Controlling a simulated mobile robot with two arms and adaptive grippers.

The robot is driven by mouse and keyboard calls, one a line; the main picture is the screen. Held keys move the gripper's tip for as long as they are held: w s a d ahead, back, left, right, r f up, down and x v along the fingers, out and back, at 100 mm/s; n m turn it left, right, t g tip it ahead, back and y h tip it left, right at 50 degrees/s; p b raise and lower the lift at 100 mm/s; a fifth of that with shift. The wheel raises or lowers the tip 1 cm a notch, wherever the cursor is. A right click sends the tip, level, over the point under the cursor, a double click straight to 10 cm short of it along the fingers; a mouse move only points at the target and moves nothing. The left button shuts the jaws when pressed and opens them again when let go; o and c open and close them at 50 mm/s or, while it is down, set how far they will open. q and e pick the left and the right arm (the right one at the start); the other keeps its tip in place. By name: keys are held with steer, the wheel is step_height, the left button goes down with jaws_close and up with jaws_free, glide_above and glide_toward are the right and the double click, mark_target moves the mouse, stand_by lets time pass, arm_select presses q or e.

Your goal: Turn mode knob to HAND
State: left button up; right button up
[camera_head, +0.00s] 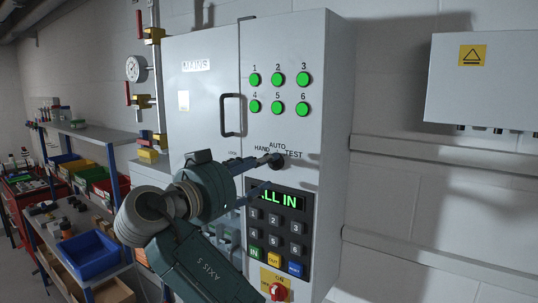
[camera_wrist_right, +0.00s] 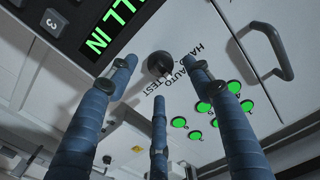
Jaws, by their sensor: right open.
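The black mode knob (camera_head: 278,161) is on the grey cabinet front, just under the labels HAND, AUTO and TEST. It also shows in the right wrist view (camera_wrist_right: 160,65) as a dark round knob. Which label it points to is not clear. My right gripper (camera_head: 264,166) reaches in from the left, its fingertips close to the knob. In the right wrist view its blue fingers (camera_wrist_right: 160,82) are spread open, with the knob beyond and between the tips. Whether any finger touches the knob cannot be told. My left gripper is not in view.
Below the knob are a green-lit ALL IN display (camera_head: 281,200), a keypad (camera_head: 273,233) and a red rotary switch (camera_head: 277,291). Green lights (camera_head: 277,79) and a door handle (camera_head: 231,115) are above. Shelves with bins (camera_head: 90,258) stand left. A wall box (camera_head: 490,85) hangs right.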

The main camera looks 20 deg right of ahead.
mark_target(271, 164)
steer(key=p+x, duration=0.1)
steer(key=x, duration=0.2)
steer(key=shift+w+d+r+p, duration=0.15)
steer(key=shift+d+p, duration=0.1)
steer(key=shift+p, duration=0.05)
steer(key=shift+w+d, duration=0.2)
steer(key=c, duration=1.2)
